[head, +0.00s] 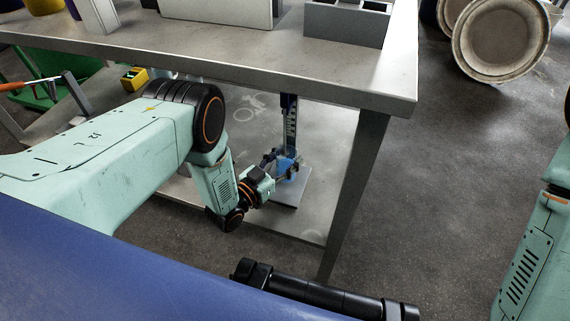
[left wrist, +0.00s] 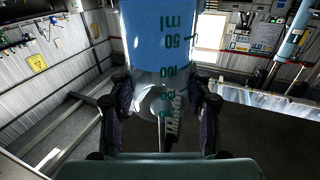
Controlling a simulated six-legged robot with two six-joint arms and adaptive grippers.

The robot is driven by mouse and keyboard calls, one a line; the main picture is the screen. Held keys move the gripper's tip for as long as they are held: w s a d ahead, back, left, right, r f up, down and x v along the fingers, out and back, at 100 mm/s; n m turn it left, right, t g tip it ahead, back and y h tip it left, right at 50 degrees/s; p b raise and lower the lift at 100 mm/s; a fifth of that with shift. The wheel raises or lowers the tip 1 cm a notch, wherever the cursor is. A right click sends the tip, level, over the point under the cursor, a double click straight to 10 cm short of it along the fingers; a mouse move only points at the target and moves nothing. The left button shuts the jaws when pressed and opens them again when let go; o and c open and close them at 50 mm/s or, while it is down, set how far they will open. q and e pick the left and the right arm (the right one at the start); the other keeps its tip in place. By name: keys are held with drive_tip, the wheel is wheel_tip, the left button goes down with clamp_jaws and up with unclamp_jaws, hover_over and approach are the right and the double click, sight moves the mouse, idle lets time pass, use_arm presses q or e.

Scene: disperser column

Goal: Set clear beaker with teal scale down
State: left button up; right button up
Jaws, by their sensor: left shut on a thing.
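The clear beaker (head: 289,169) with a teal scale holds blue liquid. It fills the upper middle of the left wrist view (left wrist: 160,45), where its scale reads upside down. My left gripper (head: 273,164) is shut on the beaker from its left side, with one finger on each side of the glass in the wrist view. The beaker is over the dark base plate (head: 287,199) of the disperser column (head: 291,125), on the lower shelf under the table. I cannot tell whether its bottom touches the plate. My right gripper is out of view.
The metal table top (head: 350,82) hangs above the lower shelf (head: 315,225), and a table leg (head: 352,185) stands right of the column. A grey box (head: 345,22) sits on the table. A drum (head: 498,40) lies at the back right. The floor (head: 450,170) right of the table is clear.

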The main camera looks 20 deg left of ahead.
use_arm(q)
drive_tip(key=shift+s+a+f, duration=0.1)
drive_tip(key=shift+s+f, duration=0.05)
drive_tip(key=shift+f, duration=0.3)
drive_tip(key=shift+r, duration=0.15)
drive_tip(key=shift+f, duration=0.4)
drive_tip(key=shift+s+f, duration=0.1)
drive_tip(key=shift+s, duration=0.05)
drive_tip(key=o, duration=1.2)
drive_tip(key=shift+s+f, duration=0.1)
drive_tip(key=shift+f, duration=0.05)
